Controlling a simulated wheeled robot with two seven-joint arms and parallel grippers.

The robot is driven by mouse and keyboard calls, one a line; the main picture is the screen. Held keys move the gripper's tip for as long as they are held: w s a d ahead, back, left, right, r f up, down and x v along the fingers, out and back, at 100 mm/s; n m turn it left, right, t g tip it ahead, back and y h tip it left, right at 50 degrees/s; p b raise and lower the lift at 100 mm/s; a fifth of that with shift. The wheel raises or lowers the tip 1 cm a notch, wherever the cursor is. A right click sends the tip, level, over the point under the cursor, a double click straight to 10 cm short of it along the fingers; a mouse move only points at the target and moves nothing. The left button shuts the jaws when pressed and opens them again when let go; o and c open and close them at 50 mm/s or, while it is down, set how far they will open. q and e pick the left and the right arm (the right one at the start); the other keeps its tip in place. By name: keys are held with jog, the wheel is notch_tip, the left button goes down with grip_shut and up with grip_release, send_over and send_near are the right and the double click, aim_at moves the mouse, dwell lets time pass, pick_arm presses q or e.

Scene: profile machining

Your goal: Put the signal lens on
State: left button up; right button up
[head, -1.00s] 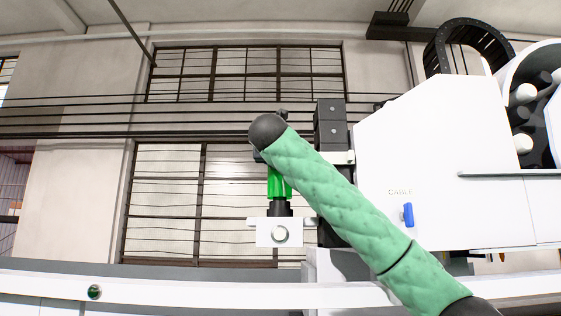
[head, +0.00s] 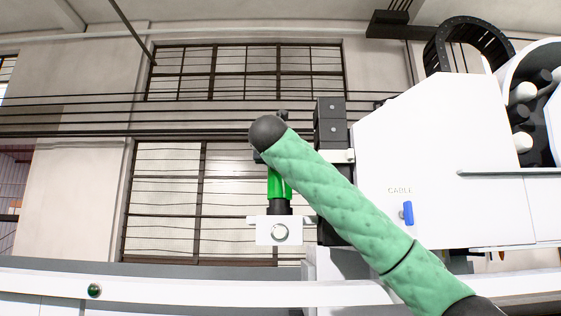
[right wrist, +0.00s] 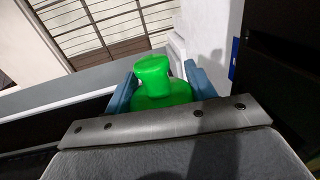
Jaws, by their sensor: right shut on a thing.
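The signal lens (right wrist: 165,92) is bright green, with a narrow knob and a wider body. In the right wrist view it sits between the two blue-grey fingers of my right gripper (right wrist: 160,80), which is shut on it. In the head view a green piece (head: 274,183) stands upright over a black post (head: 280,207) on a white bracket (head: 262,235) with a round fitting. The two look in contact, but I cannot tell how the lens is seated. My green-sleeved right arm hides most of the right gripper there. My left gripper is out of view.
A large white machine housing (head: 430,150) with a blue handle (head: 408,213) stands to the right. A black block stack (head: 331,122) rises just right of the bracket. A white rail (head: 190,292) runs along the front. Left of the bracket is open room before the windows.

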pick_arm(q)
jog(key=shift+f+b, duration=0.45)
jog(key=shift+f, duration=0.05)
pick_arm(e)
jog(key=shift+f, duration=1)
jog(key=o, duration=1.1)
jog(key=shift+c, duration=0.2)
pick_arm(q)
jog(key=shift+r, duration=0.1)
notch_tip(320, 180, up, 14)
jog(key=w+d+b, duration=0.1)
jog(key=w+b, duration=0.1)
jog(key=b, duration=0.1)
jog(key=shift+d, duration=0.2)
pick_arm(e)
jog(key=s+a, duration=0.1)
jog(key=s, duration=0.6)
jog(key=shift+s, duration=0.35)
